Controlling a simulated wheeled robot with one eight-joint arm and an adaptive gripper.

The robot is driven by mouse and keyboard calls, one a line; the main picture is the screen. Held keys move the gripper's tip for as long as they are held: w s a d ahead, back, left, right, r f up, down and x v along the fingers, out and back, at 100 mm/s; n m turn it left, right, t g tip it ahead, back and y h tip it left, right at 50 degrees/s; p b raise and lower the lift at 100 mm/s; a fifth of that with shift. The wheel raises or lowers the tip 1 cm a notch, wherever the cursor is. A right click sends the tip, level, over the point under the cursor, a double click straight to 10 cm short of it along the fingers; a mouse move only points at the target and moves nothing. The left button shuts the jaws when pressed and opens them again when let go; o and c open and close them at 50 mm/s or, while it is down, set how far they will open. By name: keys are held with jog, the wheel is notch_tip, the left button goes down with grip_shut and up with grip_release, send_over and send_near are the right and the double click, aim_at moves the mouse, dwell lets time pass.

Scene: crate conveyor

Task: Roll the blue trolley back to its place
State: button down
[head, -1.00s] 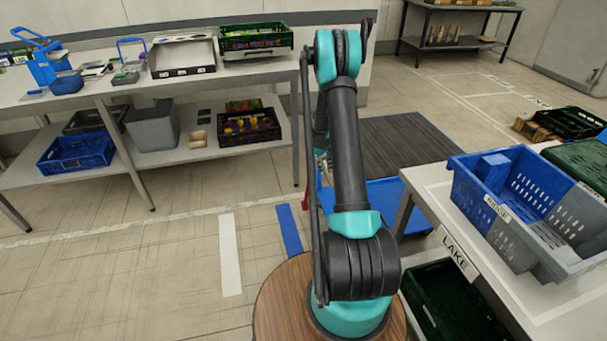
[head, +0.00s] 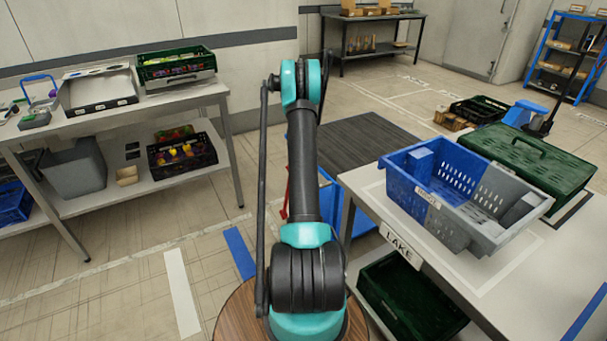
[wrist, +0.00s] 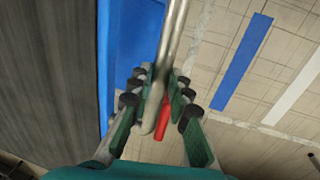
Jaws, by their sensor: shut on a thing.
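The blue trolley (head: 357,223) shows in the head view as a flat blue deck on the floor, partly hidden behind my arm and the right table. In the wrist view its blue deck (wrist: 131,45) lies to the left of my gripper. My gripper (wrist: 160,85) is shut around a pale metal bar (wrist: 172,40), which looks like the trolley's handle. A red piece (wrist: 163,120) shows beside the bar; it also shows in the head view (head: 287,192). My gripper's fingers are hidden in the head view.
A dark slatted mat (head: 365,143) lies behind the trolley. A blue floor strip (head: 240,252) and a white strip (head: 182,292) lie on open floor at left. The right table (head: 480,290), with a blue-grey crate (head: 440,215), stands close to my arm. A shelved table (head: 150,105) stands left.

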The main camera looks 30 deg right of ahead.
jog(key=shift+d, duration=0.3)
jog(key=c, duration=1.4)
grip_release()
jog(key=shift+a+r, duration=0.15)
jog(key=shift+r, duration=0.35)
jog(key=r, duration=0.3)
jog(key=a+r, duration=0.1)
jog(key=r, duration=0.3)
jog(key=a+r, duration=0.1)
jog(key=r, duration=0.2)
jog(key=shift+r, duration=0.4)
jog(key=shift+a, duration=0.1)
